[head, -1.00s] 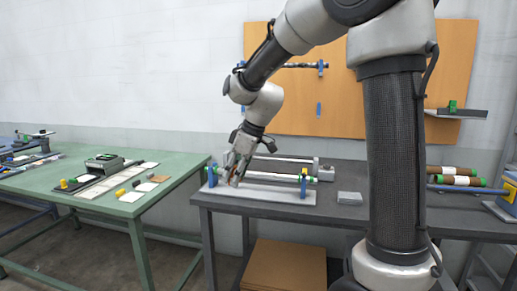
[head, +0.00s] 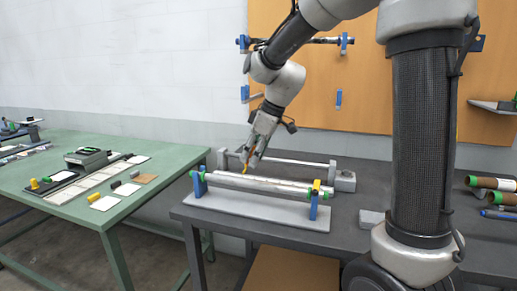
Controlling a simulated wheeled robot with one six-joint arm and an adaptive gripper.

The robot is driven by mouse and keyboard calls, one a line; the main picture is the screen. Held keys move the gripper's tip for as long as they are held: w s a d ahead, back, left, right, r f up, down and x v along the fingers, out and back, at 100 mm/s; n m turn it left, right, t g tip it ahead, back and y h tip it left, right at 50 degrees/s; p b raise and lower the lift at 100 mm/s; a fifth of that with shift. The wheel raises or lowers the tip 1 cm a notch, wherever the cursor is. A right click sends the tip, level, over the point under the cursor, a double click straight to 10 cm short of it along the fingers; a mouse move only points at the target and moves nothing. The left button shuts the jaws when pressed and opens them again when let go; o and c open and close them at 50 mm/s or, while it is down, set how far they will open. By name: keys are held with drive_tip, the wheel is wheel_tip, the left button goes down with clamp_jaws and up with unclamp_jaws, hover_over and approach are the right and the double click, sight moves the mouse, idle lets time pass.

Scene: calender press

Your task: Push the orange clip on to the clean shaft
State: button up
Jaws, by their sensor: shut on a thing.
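My gripper (head: 247,167) points down over the left half of the bench fixture, shut on a small orange clip (head: 245,157). The clip is partly hidden by the fingers. A long silver shaft (head: 270,186) lies across two blue stands on a grey base plate (head: 258,212), just below and in front of the gripper. Whether the clip touches this shaft cannot be told. A yellow piece (head: 316,186) sits near the shaft's right end, and green pieces show at both stands. No label shows whether this shaft is the clean one.
A rear bar (head: 292,161) with grey end blocks stands close behind the shaft. Another shaft (head: 310,41) hangs on the wooden wall board. A green table (head: 80,220) with cards and a device stands left. The dark bench (head: 345,213) has a grey block and brown rolls at right.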

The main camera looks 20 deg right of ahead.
drive_tip(key=shift+w+f, duration=0.1)
drive_tip(key=shift+f, duration=3.5)
drive_tip(key=shift+o, duration=1)
drive_tip(key=c, duration=0.3)
drive_tip(key=shift+c, duration=0.2)
drive_tip(key=shift+f, duration=0.45)
drive_tip(key=o, duration=1)
